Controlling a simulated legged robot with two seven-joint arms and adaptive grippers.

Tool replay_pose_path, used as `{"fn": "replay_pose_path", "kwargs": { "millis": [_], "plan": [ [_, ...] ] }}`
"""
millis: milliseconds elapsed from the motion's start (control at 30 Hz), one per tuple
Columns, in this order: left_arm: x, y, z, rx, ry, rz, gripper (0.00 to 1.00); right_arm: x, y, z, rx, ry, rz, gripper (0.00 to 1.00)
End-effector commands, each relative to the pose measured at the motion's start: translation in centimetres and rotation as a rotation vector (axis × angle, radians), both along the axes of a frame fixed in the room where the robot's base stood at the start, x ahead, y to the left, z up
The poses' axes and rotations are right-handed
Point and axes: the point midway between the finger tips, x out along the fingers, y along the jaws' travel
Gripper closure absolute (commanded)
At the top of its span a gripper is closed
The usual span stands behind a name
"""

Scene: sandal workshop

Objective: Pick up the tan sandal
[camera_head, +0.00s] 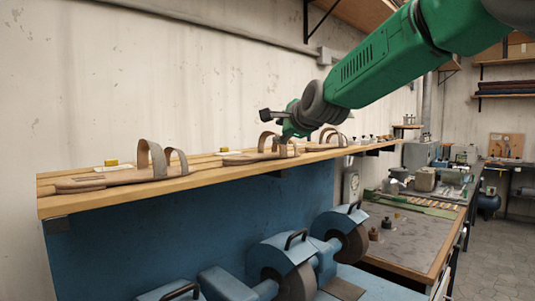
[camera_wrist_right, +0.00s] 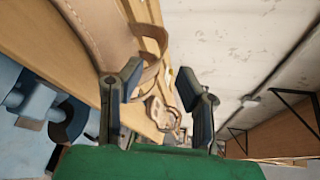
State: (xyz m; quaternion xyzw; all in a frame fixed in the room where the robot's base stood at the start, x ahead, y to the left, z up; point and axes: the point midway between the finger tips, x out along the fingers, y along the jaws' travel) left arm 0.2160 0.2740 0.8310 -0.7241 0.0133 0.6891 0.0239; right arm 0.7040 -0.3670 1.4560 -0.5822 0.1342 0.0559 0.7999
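Several tan sandals with arched straps lie along the wooden shelf. The nearest sandal (camera_head: 118,179) is at the left in the head view. A middle sandal (camera_head: 250,157) is under my right gripper (camera_head: 268,126), and a far sandal (camera_head: 325,146) is beyond it. I cannot tell which one the task means. In the right wrist view, my right gripper (camera_wrist_right: 157,82) is open, with a sandal (camera_wrist_right: 98,28) and its curved strap at the left finger. Whether the finger touches the strap is unclear. Another sandal (camera_wrist_right: 162,115) shows between the fingers. My left gripper is not in view.
The wooden shelf (camera_head: 75,187) runs along the wall, with small yellow-topped items (camera_head: 111,163) behind the sandals. Blue grinding machines (camera_head: 285,255) stand below it. A cluttered workbench (camera_head: 410,238) is at the right. The wall is close behind the gripper.

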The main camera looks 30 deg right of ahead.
Motion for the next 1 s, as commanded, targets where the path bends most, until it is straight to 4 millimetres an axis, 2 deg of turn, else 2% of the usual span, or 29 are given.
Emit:
{"fn": "replay_pose_path", "kwargs": {
  "millis": [167, 467, 767, 833, 867, 1000],
  "plan": [
    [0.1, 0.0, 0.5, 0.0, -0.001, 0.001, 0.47, 1.1, 0.2, -0.2, -0.002, 0.001, 0.001, 0.69],
    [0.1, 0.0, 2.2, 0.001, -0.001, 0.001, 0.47, 5.1, -1.1, -1.4, 0.003, 0.0, 0.0, 0.69],
    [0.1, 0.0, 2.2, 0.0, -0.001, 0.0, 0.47, 5.3, -0.9, -1.4, 0.001, -0.001, 0.0, 0.69],
    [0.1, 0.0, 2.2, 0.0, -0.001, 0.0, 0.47, 5.3, -0.8, -1.4, 0.001, -0.001, 0.0, 0.94],
    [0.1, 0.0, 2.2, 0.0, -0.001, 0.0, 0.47, 5.3, -0.7, -1.4, 0.0, -0.002, 0.0, 1.0],
    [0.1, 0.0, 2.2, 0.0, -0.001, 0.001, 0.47, 5.4, -0.5, -1.4, -0.002, 0.0, 0.001, 1.0]
  ]
}}
